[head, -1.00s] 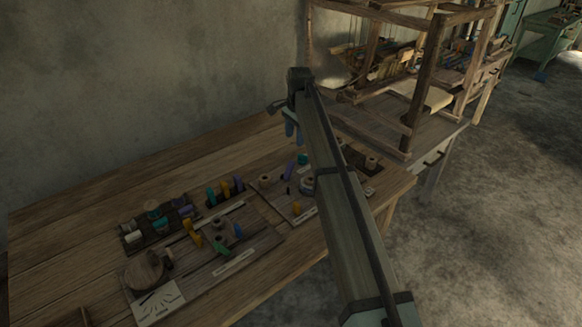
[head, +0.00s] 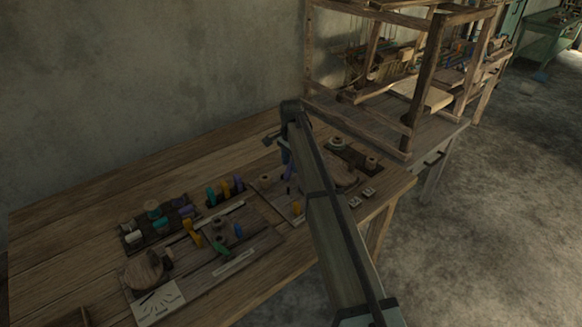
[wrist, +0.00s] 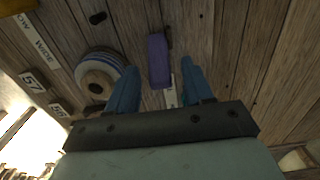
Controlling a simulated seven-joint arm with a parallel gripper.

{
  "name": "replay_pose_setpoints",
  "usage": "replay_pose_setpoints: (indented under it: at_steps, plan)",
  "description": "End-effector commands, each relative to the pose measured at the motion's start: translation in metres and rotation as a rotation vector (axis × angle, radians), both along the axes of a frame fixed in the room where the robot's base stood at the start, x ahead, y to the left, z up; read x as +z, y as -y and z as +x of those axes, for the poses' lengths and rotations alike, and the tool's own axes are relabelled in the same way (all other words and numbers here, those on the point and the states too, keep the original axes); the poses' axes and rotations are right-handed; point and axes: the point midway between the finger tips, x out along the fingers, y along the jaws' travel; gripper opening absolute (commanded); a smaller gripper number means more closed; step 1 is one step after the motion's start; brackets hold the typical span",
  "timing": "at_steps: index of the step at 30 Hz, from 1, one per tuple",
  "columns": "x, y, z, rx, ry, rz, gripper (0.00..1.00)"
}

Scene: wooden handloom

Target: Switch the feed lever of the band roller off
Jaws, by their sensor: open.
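A purple lever (wrist: 158,60) stands on the wooden board in the wrist view, with a pale slot plate (wrist: 171,95) beside its lower end. In the head view the lever (head: 289,174) shows small beside my arm. My gripper (wrist: 157,72) is open, its blue fingers on either side of the lever's line; I cannot tell whether they touch it. In the head view my gripper (head: 285,156) hangs over the right-hand board. A roller with a blue and white band (wrist: 99,80) sits left of the lever in the wrist view. The lever's on and off marks cannot be read.
The left board (head: 235,262) holds several coloured pegs and a round wooden knob (head: 143,270). The loom frame (head: 425,85) stands behind on the right. Bare bench (head: 60,220) shows at the left.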

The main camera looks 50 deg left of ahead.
Motion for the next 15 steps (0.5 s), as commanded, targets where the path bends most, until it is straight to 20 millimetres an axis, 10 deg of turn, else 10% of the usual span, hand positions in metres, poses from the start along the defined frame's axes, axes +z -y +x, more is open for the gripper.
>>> replay_pose_setpoints:
  at_steps: [15]
  plan:
    - [-0.022,0.000,0.000,0.000,0.000,0.001,0.51]
